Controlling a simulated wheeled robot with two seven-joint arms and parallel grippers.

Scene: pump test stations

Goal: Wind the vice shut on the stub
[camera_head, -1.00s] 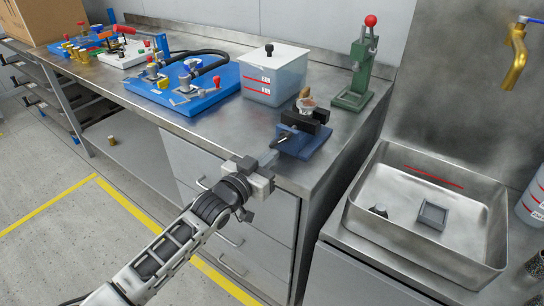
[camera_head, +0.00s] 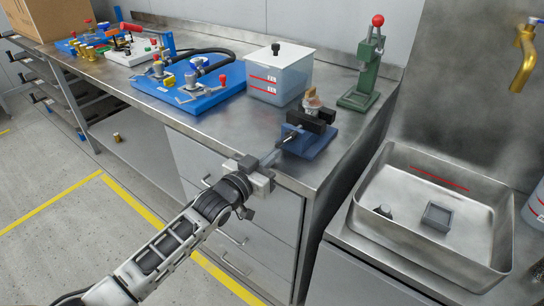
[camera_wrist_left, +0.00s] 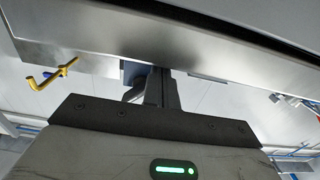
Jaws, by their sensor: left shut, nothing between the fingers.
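The blue vice (camera_head: 305,146) with dark jaws stands at the front right corner of the steel bench. A tan and grey stub (camera_head: 311,102) stands upright at its jaws; I cannot tell how tightly they close on it. The vice's screw end (camera_head: 289,137) points toward my left gripper. My left gripper (camera_head: 270,158) is shut and empty at the bench's front edge, just short of the screw end. In the left wrist view its shut dark fingers (camera_wrist_left: 160,88) have a blue piece of the vice (camera_wrist_left: 132,70) behind them. My right gripper is not in view.
A lidded clear tank (camera_head: 279,75) and a green press (camera_head: 366,70) stand behind the vice. A blue pump board (camera_head: 190,92) lies to the left. A steel sink (camera_head: 395,235) is at the right. Bare bench lies left of the vice.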

